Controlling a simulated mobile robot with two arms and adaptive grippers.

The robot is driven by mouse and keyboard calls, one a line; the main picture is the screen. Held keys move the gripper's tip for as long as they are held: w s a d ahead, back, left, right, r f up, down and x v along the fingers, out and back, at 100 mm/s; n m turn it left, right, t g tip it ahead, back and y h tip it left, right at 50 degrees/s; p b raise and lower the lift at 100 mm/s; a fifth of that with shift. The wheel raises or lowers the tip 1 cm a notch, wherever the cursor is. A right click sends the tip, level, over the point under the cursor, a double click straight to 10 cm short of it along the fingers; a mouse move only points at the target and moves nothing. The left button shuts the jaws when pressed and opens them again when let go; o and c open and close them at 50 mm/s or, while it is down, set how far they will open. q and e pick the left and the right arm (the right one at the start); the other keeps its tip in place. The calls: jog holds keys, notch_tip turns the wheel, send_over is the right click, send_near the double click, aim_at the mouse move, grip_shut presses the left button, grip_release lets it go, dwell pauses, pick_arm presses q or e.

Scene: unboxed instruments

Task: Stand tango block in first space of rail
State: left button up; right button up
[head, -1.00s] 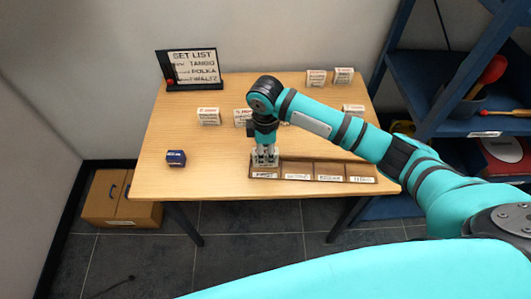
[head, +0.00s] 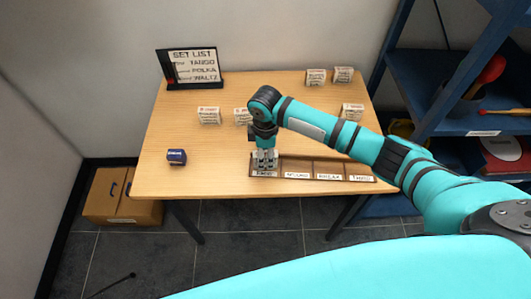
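The wooden rail (head: 327,167) lies near the table's front edge, with several spaces and a white label in front of each. My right gripper (head: 265,162) points down at the rail's leftmost space, above its label (head: 265,174). The gripper hides the inside of that space. I cannot tell whether it holds a block or how far its fingers are apart. White printed blocks stand further back, such as one at the left (head: 208,115) and one partly behind my arm (head: 243,117). Their print is too small to tell which is tango. My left gripper is not in view.
A set list sign (head: 195,66) reading TANGO, POLKA, WALTZ stands at the back left. A small dark blue box (head: 176,157) sits at the table's left. More white blocks (head: 316,77) stand at the back right. The table's (head: 215,170) front left is mostly clear.

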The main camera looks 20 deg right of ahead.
jog(key=shift+r, duration=0.1)
notch_tip(320, 180, up, 12)
jog(key=shift+b, duration=0.4)
